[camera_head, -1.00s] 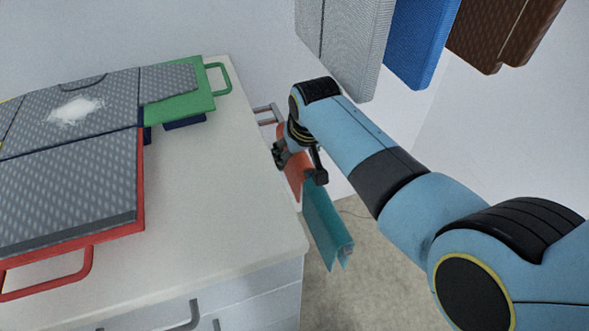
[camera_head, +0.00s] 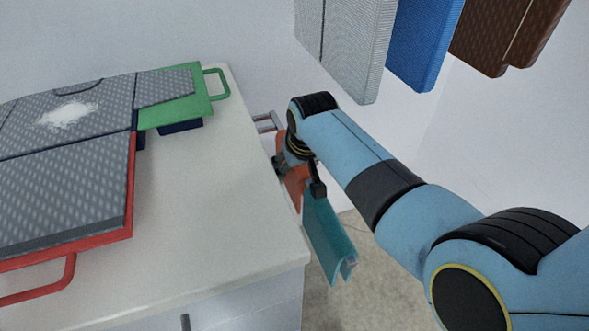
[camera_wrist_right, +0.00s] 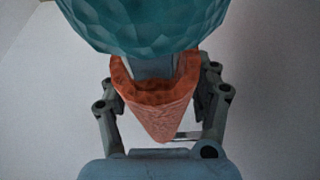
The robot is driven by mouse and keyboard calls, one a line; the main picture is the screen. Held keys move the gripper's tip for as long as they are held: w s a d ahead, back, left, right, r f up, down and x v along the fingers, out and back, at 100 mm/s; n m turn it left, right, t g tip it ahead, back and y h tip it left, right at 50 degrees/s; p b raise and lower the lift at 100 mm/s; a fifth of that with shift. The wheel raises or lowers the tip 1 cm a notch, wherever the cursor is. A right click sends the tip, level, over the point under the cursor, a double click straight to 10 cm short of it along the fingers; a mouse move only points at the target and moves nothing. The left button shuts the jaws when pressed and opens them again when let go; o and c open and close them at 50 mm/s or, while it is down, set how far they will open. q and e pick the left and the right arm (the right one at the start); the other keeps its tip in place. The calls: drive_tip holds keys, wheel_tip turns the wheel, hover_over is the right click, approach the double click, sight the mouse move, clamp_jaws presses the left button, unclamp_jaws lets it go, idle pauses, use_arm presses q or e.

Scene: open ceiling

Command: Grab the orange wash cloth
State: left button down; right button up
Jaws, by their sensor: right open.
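The orange wash cloth (camera_head: 296,184) hangs beside the counter, partly hidden by my right gripper (camera_head: 298,176) in the head view. In the right wrist view, the orange cloth (camera_wrist_right: 162,112) lies between the two fingers of my right gripper (camera_wrist_right: 163,95), which is open around it. A teal cloth (camera_head: 328,235) hangs just in front of the orange one. The teal cloth (camera_wrist_right: 145,20) also fills the top of the wrist view, beyond the fingertips. I cannot tell whether the fingers touch the orange cloth. My left gripper is not in view.
A metal rail (camera_head: 267,121) sticks out past the edge of the white counter (camera_head: 215,210). Grey mats (camera_head: 65,185) with red (camera_head: 132,190) and green (camera_head: 185,112) handled boards lie on the counter. Grey, blue and brown panels (camera_head: 425,45) hang above my arm.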

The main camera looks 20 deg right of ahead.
drive_tip(key=c, duration=1.2)
drive_tip(key=shift+c, duration=0.2)
